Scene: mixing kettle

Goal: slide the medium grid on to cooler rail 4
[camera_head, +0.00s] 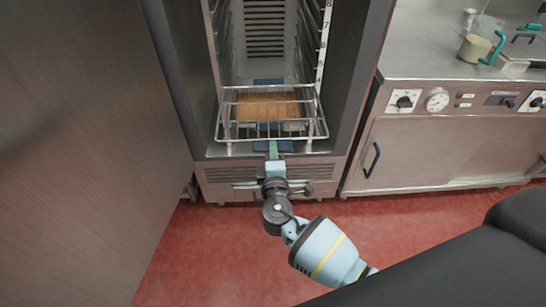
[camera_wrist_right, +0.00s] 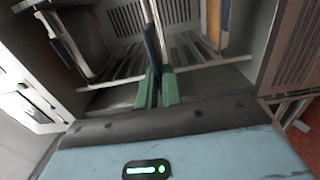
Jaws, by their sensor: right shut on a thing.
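The medium grid (camera_head: 227,115), a silver wire rack, sits across the mouth of the open cooler (camera_head: 356,110) in the head view, with its front edge near the opening. My right gripper (camera_head: 273,150) is at the middle of that front edge, its green fingers shut on it. In the right wrist view the green fingertips (camera_wrist_right: 158,88) are close together on a thin bar. A number strip (camera_head: 323,48) on the cooler's right side shows several rail numbers. Whether the grid's sides sit on rail 4 is not clear. My left gripper is out of view.
An orange-brown board (camera_head: 268,106) shows through the grid inside the cooler. A steel panel (camera_head: 80,120) stands close on the left. A steel counter (camera_head: 428,60) with knobs and a pot (camera_head: 474,48) is on the right. Red floor (camera_head: 215,260) in front is clear.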

